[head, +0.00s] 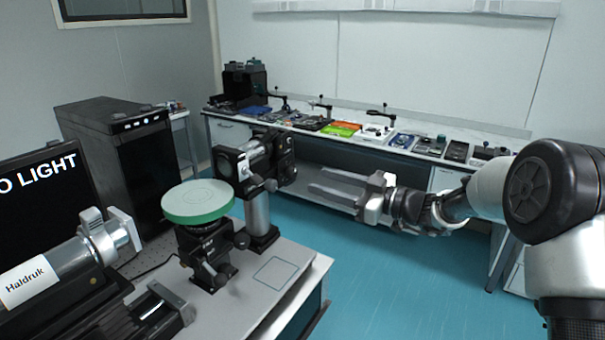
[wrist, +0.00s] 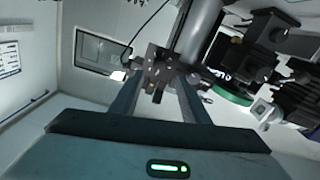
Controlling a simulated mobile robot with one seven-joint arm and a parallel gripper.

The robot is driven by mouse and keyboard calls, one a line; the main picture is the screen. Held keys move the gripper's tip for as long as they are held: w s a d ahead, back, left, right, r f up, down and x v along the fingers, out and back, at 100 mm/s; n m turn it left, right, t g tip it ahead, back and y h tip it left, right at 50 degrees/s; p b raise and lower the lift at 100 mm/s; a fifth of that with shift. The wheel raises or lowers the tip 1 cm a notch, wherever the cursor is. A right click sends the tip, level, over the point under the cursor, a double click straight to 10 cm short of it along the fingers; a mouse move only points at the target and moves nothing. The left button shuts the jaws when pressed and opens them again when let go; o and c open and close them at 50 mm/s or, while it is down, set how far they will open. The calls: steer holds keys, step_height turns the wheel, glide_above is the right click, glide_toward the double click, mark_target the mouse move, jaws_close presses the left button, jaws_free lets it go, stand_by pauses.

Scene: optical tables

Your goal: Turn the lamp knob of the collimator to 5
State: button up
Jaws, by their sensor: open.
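The device that appears to be the collimator (head: 262,163) is a dark housing with a light label, on a thick grey post at the bench's far end. Its lamp knob and any scale marks cannot be made out clearly. My gripper (head: 315,182) is open and empty, to the right of this housing, its fingers pointing left at it with a gap in the picture. In the wrist view my gripper's two fingers (wrist: 160,78) spread either side of a dark blocky part (wrist: 158,70); contact cannot be told.
A green-rimmed disc (head: 198,201) on a black mount stands left of the post. A back table (head: 455,137) holds several devices. Blue floor (head: 400,290) is free below my arm.

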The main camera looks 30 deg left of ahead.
mark_target(295, 174)
steer(key=a, duration=0.7)
steer(key=shift+w+a+p, duration=0.1)
steer(key=shift+w+p, duration=0.25)
steer(key=c, duration=1.1)
steer(key=shift+o, duration=0.2)
steer(key=shift+f+b, duration=0.15)
steer(key=shift+b, duration=0.35)
